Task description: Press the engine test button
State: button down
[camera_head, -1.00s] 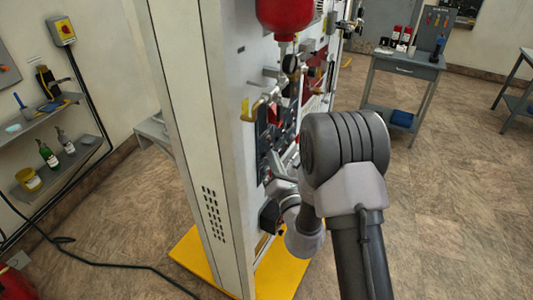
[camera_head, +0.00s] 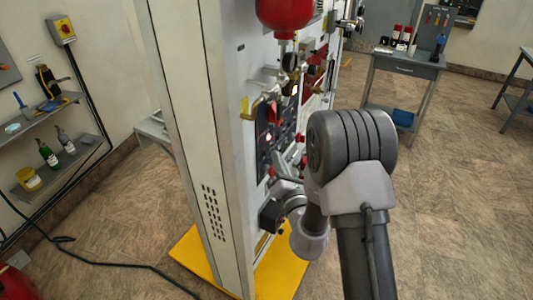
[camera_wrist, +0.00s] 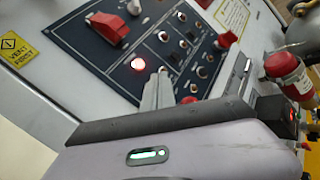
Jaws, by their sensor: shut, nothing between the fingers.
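A dark blue control panel (camera_wrist: 150,22) fills the upper part of the wrist view, with a red switch (camera_wrist: 108,25), a round button or lamp glowing red-white (camera_wrist: 138,64), and several small toggles and knobs. Its labels are too small to read, so I cannot tell which control is the engine test button. The panel (camera_head: 263,160) is seen edge-on in the head view, with the glowing spot (camera_head: 268,136) on it. My gripper (camera_wrist: 161,74) is shut and empty, its tips just right of the glowing button. I cannot tell whether the tips touch the panel.
A red-topped cylinder (camera_wrist: 285,70) stands close on the right in the wrist view. A red bottle (camera_head: 285,15) hangs high on the white cabinet (camera_head: 185,120). A yellow base (camera_head: 190,252) lies under the cabinet. The floor to the right is open, up to a side table (camera_head: 408,68).

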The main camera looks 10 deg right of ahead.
jog(key=s+d, duration=0.1)
jog(key=d, duration=0.1)
jog(key=s+d+b, duration=0.1)
jog(key=s+d, duration=0.1)
jog(key=shift+b, duration=0.3)
jog(key=shift+d, duration=0.1)
dwell(0.8)
